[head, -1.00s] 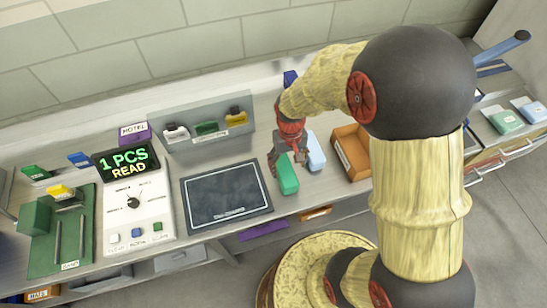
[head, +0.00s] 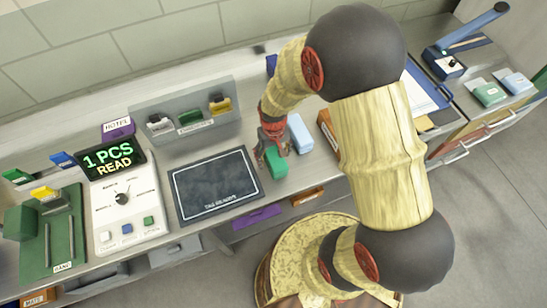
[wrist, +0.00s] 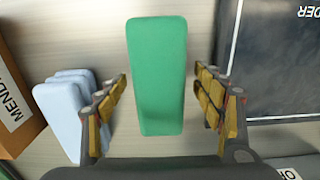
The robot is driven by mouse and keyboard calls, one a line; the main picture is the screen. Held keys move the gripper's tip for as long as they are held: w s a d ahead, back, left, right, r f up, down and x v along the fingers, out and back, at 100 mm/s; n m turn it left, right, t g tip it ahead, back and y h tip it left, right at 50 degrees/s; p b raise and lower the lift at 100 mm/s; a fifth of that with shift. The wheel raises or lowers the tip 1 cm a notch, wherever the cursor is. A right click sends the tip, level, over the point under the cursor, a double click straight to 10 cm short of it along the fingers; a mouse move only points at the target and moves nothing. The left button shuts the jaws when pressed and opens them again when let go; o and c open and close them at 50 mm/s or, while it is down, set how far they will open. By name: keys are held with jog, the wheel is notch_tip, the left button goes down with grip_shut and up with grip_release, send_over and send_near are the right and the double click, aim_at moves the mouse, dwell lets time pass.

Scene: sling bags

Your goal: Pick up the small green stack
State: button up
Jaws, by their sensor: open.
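The small green stack (head: 277,164) lies on the counter just right of the black pad, and in the wrist view it is a green block (wrist: 158,75) with rounded corners. My gripper (head: 271,146) is over it, pointing down. In the wrist view my gripper (wrist: 162,95) is open, with one finger on each side of the near part of the green stack. A gap shows between each finger and the block. In the head view my gripper partly covers the stack's far end.
A light blue stack (head: 300,133) lies close to the right, also seen in the wrist view (wrist: 68,108). An orange tray (head: 327,128) stands beyond it. The black pad (head: 215,187) is on the left. A grey rack (head: 182,112) stands behind.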

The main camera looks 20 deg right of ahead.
aim_at(273, 153)
jog(key=shift+c, duration=0.7)
jog(key=c, duration=1.1)
jog(key=shift+c, duration=0.7)
jog(key=shift+r, duration=0.1)
jog(key=shift+w+r, duration=0.1)
jog(key=shift+r, duration=0.35)
notch_tip(273, 153, up, 2)
jog(key=shift+r+p, duration=0.15)
jog(key=shift+p, duration=0.15)
jog(key=s+r, duration=0.3)
jog(key=s+r+p, duration=0.1)
jog(key=r, duration=0.1)
jog(key=shift+s+a+r, duration=0.2)
jog(key=shift+a, duration=0.15)
jog(key=s+a+r, duration=0.1)
jog(key=s+r, duration=0.3)
jog(key=s, duration=0.5)
jog(key=shift+s+a+p, duration=0.3)
jog(key=shift+s+p, duration=0.05)
jog(key=shift+p, duration=0.05)
